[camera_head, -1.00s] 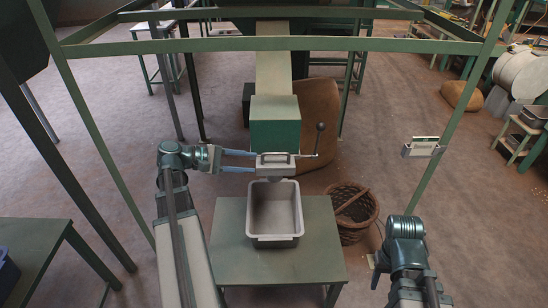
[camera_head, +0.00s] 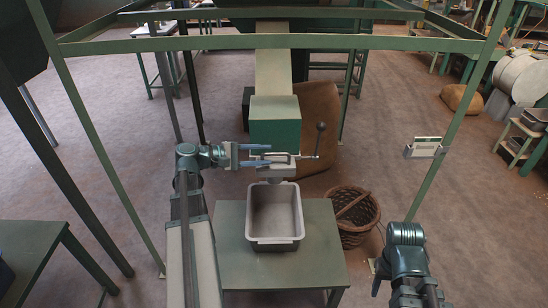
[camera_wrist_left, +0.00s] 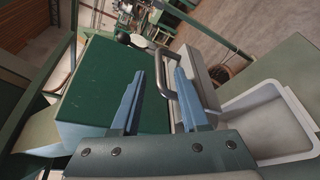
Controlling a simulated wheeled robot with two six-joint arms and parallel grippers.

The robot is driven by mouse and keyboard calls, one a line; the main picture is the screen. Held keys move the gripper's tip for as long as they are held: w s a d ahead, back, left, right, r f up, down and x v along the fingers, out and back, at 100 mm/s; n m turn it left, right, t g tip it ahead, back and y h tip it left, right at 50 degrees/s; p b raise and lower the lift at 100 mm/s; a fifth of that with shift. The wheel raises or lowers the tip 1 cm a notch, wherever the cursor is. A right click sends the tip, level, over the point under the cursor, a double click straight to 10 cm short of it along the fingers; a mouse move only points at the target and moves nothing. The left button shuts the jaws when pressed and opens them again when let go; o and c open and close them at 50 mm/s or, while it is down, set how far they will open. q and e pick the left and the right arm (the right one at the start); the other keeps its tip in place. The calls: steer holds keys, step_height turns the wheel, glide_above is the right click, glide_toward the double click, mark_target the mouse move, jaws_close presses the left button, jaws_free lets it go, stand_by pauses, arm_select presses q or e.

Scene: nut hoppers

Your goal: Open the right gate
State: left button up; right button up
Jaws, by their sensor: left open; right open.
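A grey gate (camera_head: 280,169) with a bar handle sits under the green chute box (camera_head: 274,125). A lever with a dark knob (camera_head: 321,127) rises at its right side. My left gripper (camera_head: 262,155) reaches in from the left with its two blue fingers at the gate's handle. In the left wrist view the gripper (camera_wrist_left: 162,95) is open, and the metal bar handle (camera_wrist_left: 166,72) shows between the fingers, nearer the right one. I cannot tell whether they touch. My right arm is at the lower right, but its fingers are not visible.
A grey bin (camera_head: 274,240) stands under the gate on a green table (camera_head: 233,270). A wicker basket (camera_head: 352,222) is on the floor to its right. Green frame posts (camera_head: 432,178) stand on both sides, the right one carrying a small label holder (camera_head: 424,150).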

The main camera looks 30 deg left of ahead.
mark_target(268, 154)
arm_select(q)
steer(key=shift+x, duration=2.05)
jaws_close()
